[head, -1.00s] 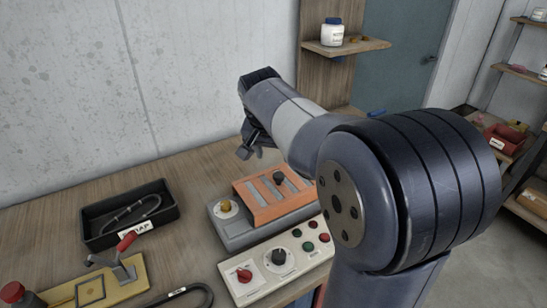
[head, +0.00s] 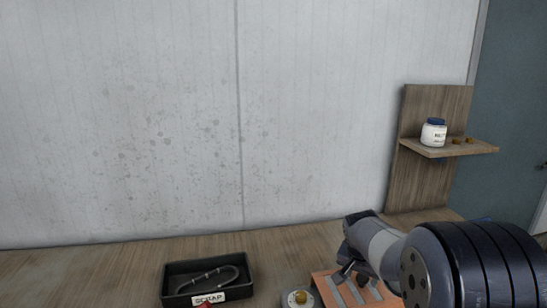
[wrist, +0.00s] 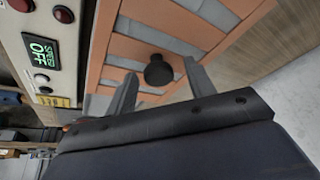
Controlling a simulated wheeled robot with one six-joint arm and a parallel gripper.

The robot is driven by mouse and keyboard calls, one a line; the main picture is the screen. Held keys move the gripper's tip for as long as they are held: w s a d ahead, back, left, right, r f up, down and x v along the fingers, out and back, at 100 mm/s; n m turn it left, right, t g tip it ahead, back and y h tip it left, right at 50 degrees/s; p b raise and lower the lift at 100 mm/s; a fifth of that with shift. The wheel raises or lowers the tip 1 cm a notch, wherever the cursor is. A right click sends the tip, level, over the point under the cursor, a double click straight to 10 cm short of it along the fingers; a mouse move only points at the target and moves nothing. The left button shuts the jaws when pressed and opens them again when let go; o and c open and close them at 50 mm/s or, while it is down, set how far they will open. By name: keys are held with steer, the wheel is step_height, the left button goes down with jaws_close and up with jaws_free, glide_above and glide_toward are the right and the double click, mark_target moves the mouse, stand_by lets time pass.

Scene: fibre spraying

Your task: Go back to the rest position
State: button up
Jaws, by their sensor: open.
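My gripper (head: 347,270) is at the end of my folded arm at the lower right of the head view, above an orange block with grey strips (head: 325,287). In the wrist view my gripper (wrist: 160,75) is open, with its two grey fingers apart. A black knob (wrist: 158,71) on the orange block (wrist: 115,45) shows between the fingers. The fingers seem clear of it, and I cannot tell how far above it they are. Nothing is held.
A black scrap tray (head: 178,285) with a grey hose piece (head: 210,277) stands on the wooden bench (head: 110,270). A wall shelf (head: 455,150) holds a white jar (head: 433,134). A control panel (wrist: 45,50) reads OFF.

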steer(key=shift+w+d+r, duration=0.1)
steer(key=shift+w+d, duration=0.05)
steer(key=shift+d, duration=0.45)
steer(key=shift+w+d+r, duration=0.1)
steer(key=shift+d, duration=0.5)
steer(key=shift+a, duration=0.1)
